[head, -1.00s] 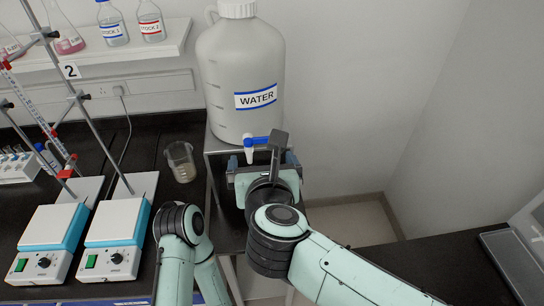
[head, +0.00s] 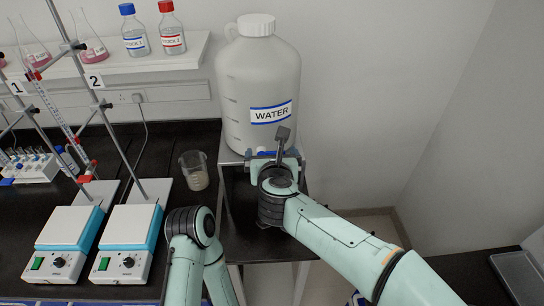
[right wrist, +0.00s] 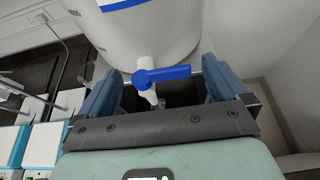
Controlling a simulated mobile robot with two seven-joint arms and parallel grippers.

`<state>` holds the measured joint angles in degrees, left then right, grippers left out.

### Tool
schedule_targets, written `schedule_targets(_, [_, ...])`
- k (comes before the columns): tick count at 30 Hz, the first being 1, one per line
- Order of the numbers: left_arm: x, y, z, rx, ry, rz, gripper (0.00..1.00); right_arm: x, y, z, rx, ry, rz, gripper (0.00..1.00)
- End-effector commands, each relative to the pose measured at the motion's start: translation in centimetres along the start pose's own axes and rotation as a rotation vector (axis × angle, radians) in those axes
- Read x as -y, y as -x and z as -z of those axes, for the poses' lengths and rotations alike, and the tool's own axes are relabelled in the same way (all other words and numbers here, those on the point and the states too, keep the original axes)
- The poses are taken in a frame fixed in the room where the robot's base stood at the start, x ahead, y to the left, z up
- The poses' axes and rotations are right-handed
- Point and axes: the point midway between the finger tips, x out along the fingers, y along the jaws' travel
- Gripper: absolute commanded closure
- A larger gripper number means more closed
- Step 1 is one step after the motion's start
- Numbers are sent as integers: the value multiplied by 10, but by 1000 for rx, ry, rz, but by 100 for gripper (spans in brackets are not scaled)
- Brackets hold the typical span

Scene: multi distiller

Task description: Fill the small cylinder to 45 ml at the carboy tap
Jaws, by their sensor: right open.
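The white carboy (head: 258,80) with a WATER label stands on a metal stand. Its tap with a blue lever (right wrist: 163,75) shows in the right wrist view, the lever pointing right across the white body. In the head view my right gripper (head: 276,160) is in front of the tap and hides most of it. In the right wrist view my right gripper (right wrist: 162,88) is open, its blue fingers on either side of the tap and apart from it. I cannot make out the small cylinder. My left arm shows in the head view, but its gripper does not.
A glass beaker (head: 195,171) stands on the black bench left of the stand (head: 231,158). Two hotplates (head: 127,240) and burette stands are at the left. Bottles and flasks stand on the shelf (head: 190,50). A tray (head: 520,275) lies at the lower right.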

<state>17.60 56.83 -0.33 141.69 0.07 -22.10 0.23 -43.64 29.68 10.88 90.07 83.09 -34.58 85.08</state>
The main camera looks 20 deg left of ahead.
Motion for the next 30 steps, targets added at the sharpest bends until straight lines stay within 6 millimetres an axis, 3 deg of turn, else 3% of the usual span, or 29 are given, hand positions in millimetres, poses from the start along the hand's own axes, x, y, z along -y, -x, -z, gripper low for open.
schedule_targets(5, [0, 0, 0, 0, 0, 0, 57, 0, 0, 0, 0, 0, 0, 3])
schedule_targets(9, [0, 0, 0, 0, 0, 0, 57, 0, 0, 0, -1, 0, 0, 49])
schedule_targets(10, [0, 0, 0, 0, 0, 0, 57, 0, 0, 0, -1, 0, 0, 54])
schedule_targets(17, [1, -2, -1, 1, 1, 0, 57, -2, 0, 1, -1, -5, 13, 54])
schedule_targets(30, [5, -9, -5, 7, 2, 2, 57, -7, 6, 3, -1, -115, 280, 54])
